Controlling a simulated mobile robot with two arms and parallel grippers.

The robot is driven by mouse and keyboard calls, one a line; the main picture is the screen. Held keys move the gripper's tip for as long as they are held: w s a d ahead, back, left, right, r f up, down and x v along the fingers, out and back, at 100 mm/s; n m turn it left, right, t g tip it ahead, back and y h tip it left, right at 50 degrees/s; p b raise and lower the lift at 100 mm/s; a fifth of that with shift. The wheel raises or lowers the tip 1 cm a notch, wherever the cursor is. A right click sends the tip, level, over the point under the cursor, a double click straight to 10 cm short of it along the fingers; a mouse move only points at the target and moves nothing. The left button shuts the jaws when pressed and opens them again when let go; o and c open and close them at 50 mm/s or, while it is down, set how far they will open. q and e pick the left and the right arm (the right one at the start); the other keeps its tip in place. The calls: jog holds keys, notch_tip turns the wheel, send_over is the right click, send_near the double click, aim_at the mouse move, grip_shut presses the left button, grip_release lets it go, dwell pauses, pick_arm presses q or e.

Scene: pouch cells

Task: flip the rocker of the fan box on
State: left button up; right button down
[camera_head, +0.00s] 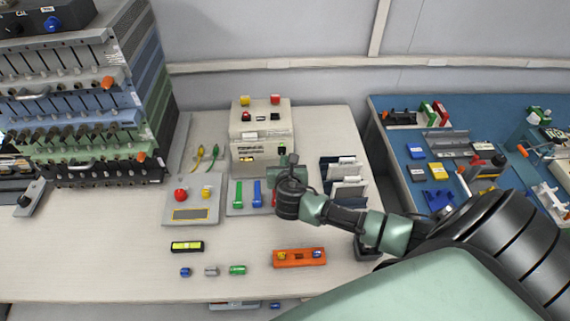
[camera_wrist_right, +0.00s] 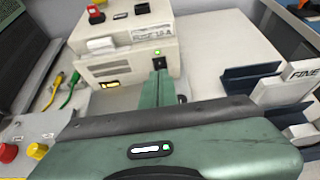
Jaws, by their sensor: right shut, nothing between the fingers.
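The beige box (camera_head: 262,128), which I take to be the fan box, stands at the back of the white table. It also fills the upper middle of the right wrist view (camera_wrist_right: 125,55). A small black rocker (camera_wrist_right: 159,66) sits on its front face at the right, with a lit green light (camera_wrist_right: 157,51) just above it. My right gripper (camera_wrist_right: 159,74) is shut and empty, its green fingers pointing at the rocker and covering its lower part. I cannot tell whether the tips touch it, or which way it is tipped. My left gripper is not in view.
A panel with a red button (camera_head: 180,195) and a tray with green and blue tools (camera_head: 238,195) lie in front of the box. A dark rack with white cards (camera_head: 345,180) stands to its right. An orange holder (camera_head: 299,258) lies near the front edge.

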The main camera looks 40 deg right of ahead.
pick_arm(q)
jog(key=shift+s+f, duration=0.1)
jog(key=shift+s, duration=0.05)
pick_arm(e)
jog(key=v, duration=0.4)
jog(key=shift+w+r, duration=0.15)
jog(key=shift+r, duration=0.2)
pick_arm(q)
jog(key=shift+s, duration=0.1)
